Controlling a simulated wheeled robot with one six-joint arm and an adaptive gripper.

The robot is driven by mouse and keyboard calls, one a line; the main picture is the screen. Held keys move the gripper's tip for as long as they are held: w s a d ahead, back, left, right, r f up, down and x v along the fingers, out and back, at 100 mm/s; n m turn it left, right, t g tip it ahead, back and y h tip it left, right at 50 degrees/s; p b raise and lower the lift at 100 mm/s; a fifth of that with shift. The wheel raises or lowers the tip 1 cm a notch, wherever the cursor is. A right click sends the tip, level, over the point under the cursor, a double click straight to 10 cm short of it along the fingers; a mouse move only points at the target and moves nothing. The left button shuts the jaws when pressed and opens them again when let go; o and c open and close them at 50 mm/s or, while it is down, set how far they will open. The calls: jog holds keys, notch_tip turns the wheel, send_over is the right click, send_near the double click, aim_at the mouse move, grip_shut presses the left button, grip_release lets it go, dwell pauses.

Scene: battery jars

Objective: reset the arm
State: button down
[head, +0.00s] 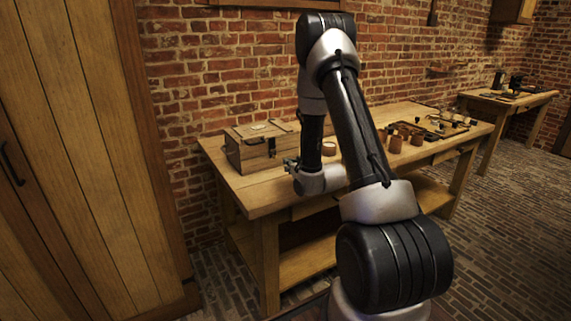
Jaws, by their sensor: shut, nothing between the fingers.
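My arm rises from the lower right, bends at the top and comes down over the left part of the wooden workbench (270,195). My gripper (289,163) shows small and dark at the end of the wrist, just right of a wooden box. It is shut and empty. I cannot tell whether it touches anything.
The wooden box (248,153) with a metal clasp stands on the bench's left end. A small round jar (329,149) stands behind my arm, and several brown jars (396,144) and tools lie to the right. A second table (520,100) stands at the back right.

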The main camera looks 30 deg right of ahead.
jog(key=v, duration=0.2)
jog(key=f+v, duration=0.1)
jog(key=v, duration=0.2)
jog(key=shift+s+f, duration=0.1)
jog(key=shift+s, duration=0.15)
jog(key=s+a+r+g+h, duration=0.1)
jog(key=s+a+r+g, duration=0.2)
jog(key=r, duration=0.5)
jog(key=s+r+g+h, duration=0.1)
jog(key=s+r+g, duration=0.1)
jog(key=s+r, duration=0.45)
jog(key=s+a+r+g, duration=0.2)
jog(key=s+a+r, duration=0.1)
jog(key=s, duration=0.9)
jog(key=s+a+r+g+y, duration=0.1)
jog(key=s+a+r+g, duration=0.2)
jog(key=s, duration=0.9)
notch_tip(320, 180, up, 3)
jog(key=shift+s+a+r, duration=0.1)
jog(key=shift+s+a, duration=0.1)
jog(key=shift+a, duration=0.1)
